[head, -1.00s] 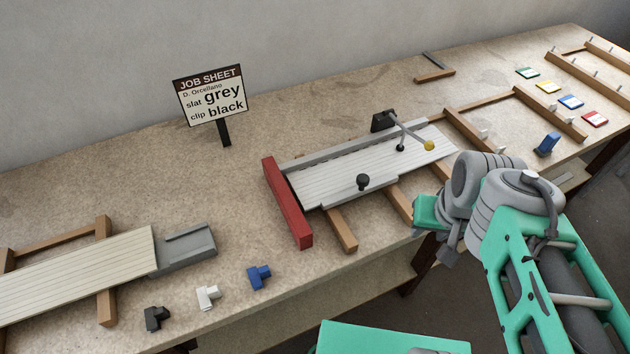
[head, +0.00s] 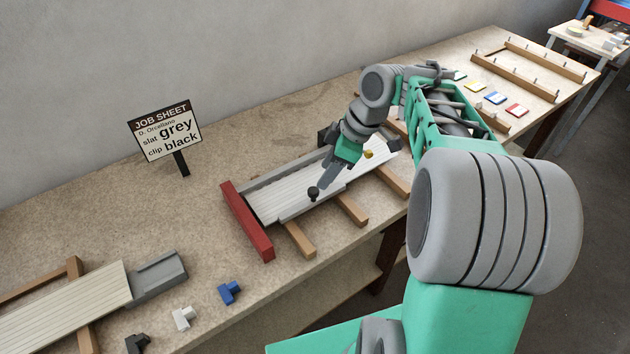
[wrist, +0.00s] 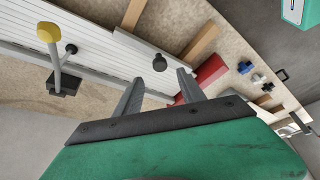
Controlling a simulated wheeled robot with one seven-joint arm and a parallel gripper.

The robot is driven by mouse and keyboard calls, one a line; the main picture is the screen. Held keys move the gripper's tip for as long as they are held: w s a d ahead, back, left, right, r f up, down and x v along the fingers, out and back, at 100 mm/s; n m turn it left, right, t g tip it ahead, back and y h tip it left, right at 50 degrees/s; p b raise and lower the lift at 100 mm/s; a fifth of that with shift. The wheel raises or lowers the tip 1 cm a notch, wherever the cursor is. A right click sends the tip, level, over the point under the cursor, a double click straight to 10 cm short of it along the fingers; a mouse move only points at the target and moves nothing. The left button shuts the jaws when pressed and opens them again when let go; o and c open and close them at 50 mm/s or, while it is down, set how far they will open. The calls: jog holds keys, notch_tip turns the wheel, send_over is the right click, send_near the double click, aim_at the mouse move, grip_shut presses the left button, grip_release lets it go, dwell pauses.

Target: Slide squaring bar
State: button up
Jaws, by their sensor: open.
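A grey-white slatted panel (head: 285,200) lies in the jig on the bench. A red bar (head: 247,222) crosses the jig's left end and also shows in the wrist view (wrist: 205,77). A black knob (head: 313,192) stands on the grey strip along the panel's front edge. I cannot tell for certain which of these parts is the squaring bar. My gripper (head: 327,177) is open and empty just behind the knob, pointing down towards it. In the wrist view, the knob (wrist: 159,63) appears just beyond and between my fingertips (wrist: 158,84), apparently apart from them.
A yellow-tipped lever (head: 368,153) stands right of my gripper. Black (head: 137,344), white (head: 184,318) and blue (head: 229,292) clips lie at the front left. A job sheet sign (head: 165,130) reads slat grey, clip black.

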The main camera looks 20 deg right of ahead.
aim_at(314, 190)
jog(key=x, duration=0.7)
grip_shut()
dwell(0.3)
dwell(0.9)
